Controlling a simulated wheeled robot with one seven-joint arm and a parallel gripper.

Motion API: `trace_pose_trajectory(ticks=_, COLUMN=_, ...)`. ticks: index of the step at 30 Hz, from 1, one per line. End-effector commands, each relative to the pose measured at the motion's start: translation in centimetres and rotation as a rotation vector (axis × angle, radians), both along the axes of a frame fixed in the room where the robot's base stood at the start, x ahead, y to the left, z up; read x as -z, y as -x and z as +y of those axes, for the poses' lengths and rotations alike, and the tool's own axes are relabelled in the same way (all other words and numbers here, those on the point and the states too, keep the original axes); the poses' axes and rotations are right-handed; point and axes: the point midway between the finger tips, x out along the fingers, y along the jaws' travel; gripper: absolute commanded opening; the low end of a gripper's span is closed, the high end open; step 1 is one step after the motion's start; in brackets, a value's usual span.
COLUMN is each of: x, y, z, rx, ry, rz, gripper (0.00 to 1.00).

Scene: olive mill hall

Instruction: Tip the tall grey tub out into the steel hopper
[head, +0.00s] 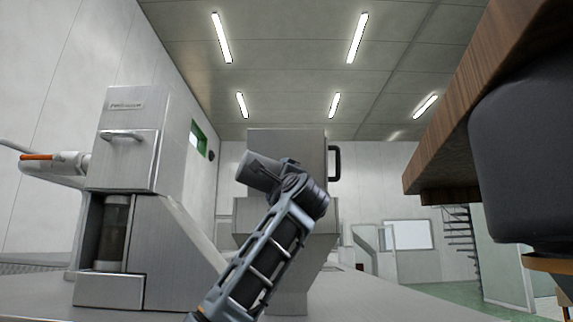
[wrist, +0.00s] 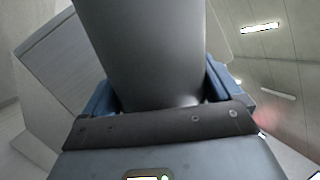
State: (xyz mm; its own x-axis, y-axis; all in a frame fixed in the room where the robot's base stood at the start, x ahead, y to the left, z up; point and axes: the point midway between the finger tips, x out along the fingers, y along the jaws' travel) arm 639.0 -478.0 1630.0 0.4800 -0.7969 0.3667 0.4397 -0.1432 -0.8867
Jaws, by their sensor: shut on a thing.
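The tall grey tub (wrist: 140,45) fills the upper middle of the wrist view as a smooth, dark grey, tapered body. My gripper (wrist: 160,92) is shut on it, with a blue finger at each side. The inside of the tub and its contents are hidden. In the head view the steel hopper (head: 290,142) stands in the middle, a boxy upper part over a wider body that narrows downward. My arm crosses in front of it and hides part of it. I cannot make out my gripper's fingers or the tub's tilt in the head view.
A steel machine (head: 130,150) with a handle stands at the left. A wooden board (head: 480,95) with a dark grey rounded object (head: 525,150) below it is close at the right. A spiral stair (head: 458,228) and a pale wall lie behind.

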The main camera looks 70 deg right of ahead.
Motion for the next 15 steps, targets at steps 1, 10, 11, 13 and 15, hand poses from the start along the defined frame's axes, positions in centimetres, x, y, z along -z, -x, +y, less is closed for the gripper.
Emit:
trace_pose_trajectory(ticks=1, x=1.9, y=-0.4, z=1.0, rx=-0.020, ry=-0.003, rz=0.004, gripper=0.18)
trace_pose_trajectory(ticks=10, x=10.9, y=-1.7, z=6.4, rx=-0.136, ry=-0.001, rz=0.007, gripper=0.18)
trace_pose_trajectory(ticks=11, x=11.8, y=-1.8, z=6.9, rx=-0.146, ry=-0.001, rz=0.007, gripper=0.18)
trace_pose_trajectory(ticks=13, x=13.7, y=-2.1, z=8.0, rx=-0.171, ry=-0.002, rz=0.008, gripper=0.18)
trace_pose_trajectory(ticks=15, x=15.4, y=-2.3, z=9.1, rx=-0.194, ry=-0.001, rz=0.007, gripper=0.18)
